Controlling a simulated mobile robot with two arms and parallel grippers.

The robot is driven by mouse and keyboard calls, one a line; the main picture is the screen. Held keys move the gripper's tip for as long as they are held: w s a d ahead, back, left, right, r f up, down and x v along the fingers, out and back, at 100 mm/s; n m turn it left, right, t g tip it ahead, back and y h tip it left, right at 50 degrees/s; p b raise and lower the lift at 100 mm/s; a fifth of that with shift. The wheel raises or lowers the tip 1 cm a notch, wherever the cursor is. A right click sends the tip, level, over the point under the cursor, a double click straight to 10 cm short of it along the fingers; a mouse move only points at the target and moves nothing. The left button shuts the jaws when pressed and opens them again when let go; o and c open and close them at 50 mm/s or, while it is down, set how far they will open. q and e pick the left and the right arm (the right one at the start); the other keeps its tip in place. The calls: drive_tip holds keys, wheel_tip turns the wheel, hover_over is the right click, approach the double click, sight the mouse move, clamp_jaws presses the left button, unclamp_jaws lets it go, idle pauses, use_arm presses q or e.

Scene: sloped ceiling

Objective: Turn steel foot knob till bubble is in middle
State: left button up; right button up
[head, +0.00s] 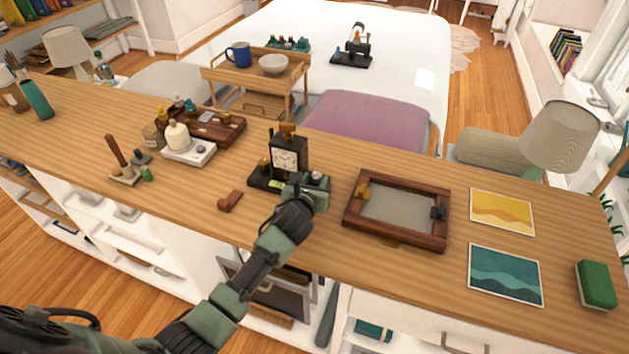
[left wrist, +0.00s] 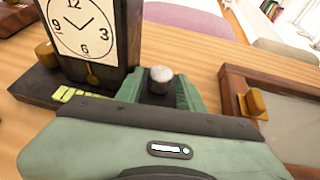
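A black mantel clock (head: 289,157) with a white face stands upright on a dark base (head: 262,182) on the wooden counter. A yellow-green level vial (head: 276,184) lies on the base; it also shows in the left wrist view (left wrist: 76,94), where the bubble's place is too small to tell. The steel foot knob (left wrist: 161,74) has a rounded grey top and sits beside the clock. My left gripper (head: 314,188) reaches the base's right end. Its green fingers (left wrist: 160,92) stand on either side of the knob; whether they press on it I cannot tell. My right gripper is not in view.
A wooden frame (head: 398,240) lies close to the right of my left gripper. A small brown block (head: 230,201) lies front left of the clock. A white tray (head: 188,154) with a bottle and a dark wooden box stand further left. Two picture cards lie at right.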

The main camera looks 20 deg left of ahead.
use_arm(q)
clamp_jaws()
drive_tip(key=shift+d+n+g+y+p, duration=0.3)
drive_tip(key=shift+n+y+p, duration=0.3)
drive_tip(key=shift+n+y, duration=0.5)
drive_tip(key=shift+y, duration=0.1)
drive_tip(key=shift+f+n+g+y, duration=0.1)
drive_tip(key=shift+n+g+y, duration=0.2)
drive_tip(key=shift+n+y, duration=0.35)
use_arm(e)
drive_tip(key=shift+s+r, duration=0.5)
use_arm(q)
unclamp_jaws()
drive_tip(key=shift+s, duration=0.1)
